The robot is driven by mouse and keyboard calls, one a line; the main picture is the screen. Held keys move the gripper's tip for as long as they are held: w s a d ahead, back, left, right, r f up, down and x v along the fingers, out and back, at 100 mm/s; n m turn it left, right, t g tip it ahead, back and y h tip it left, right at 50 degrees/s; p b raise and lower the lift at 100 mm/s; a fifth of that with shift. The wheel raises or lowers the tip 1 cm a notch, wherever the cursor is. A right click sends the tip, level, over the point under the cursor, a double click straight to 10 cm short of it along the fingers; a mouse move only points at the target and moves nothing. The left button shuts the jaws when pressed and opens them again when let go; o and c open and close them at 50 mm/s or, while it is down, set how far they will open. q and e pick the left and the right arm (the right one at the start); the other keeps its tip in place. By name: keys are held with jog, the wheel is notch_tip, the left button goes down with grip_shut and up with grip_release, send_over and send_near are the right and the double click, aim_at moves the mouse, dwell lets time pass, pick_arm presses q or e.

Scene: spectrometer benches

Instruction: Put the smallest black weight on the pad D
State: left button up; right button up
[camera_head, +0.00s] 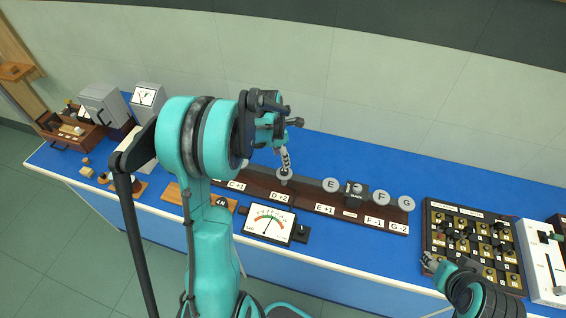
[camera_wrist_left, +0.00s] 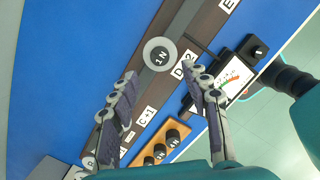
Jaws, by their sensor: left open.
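A small black weight marked 1N (camera_wrist_left: 160,54) rests on a round grey pad beside the D +2 label (camera_wrist_left: 183,68) in the left wrist view. The pad's pale rim shows around it, and the weight hides the pad's letter. In the head view this pad (camera_head: 284,178) is just below my left gripper (camera_head: 285,152). My left gripper (camera_wrist_left: 164,80) is open, its two fingers apart and clear of the weight, with nothing between them. My right gripper (camera_head: 432,262) is at the lower right, and its fingers are too small to read.
A wooden tray (camera_wrist_left: 184,125) holds several black weights. Pads E (camera_head: 332,185), F (camera_head: 381,197) and G (camera_head: 406,203) run to the right on the dark beam, with a black block between E and F. A dial meter (camera_head: 268,224) stands in front. A board of small parts (camera_head: 432,215) is farther right.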

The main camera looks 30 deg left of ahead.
pick_arm(q)
jog(key=s+d+r+m+t, duration=0.1)
jog(key=s+d+r+m, duration=0.15)
jog(key=r, duration=0.25)
jog(key=s+d+r+m, duration=0.1)
jog(key=d+r+m, duration=0.1)
jog(key=r+m, duration=0.25)
jog(key=s+d+r+m+t, duration=0.2)
jog(key=s+d+m, duration=0.3)
jog(key=m, duration=0.6)
jog(key=s+d+r+m+t+y, duration=0.1)
jog(key=s+d+r+m+t, duration=0.1)
jog(key=s+d+m, duration=0.4)
jog(key=s+m, duration=0.3)
jog(key=m, duration=0.2)
jog(key=shift+d+m+t, duration=0.3)
jog(key=shift+f, duration=0.1)
notch_tip(320, 180, down, 15)
jog(key=b, duration=1.4)
jog(key=shift+r, duration=0.2)
jog(key=shift+s, duration=0.1)
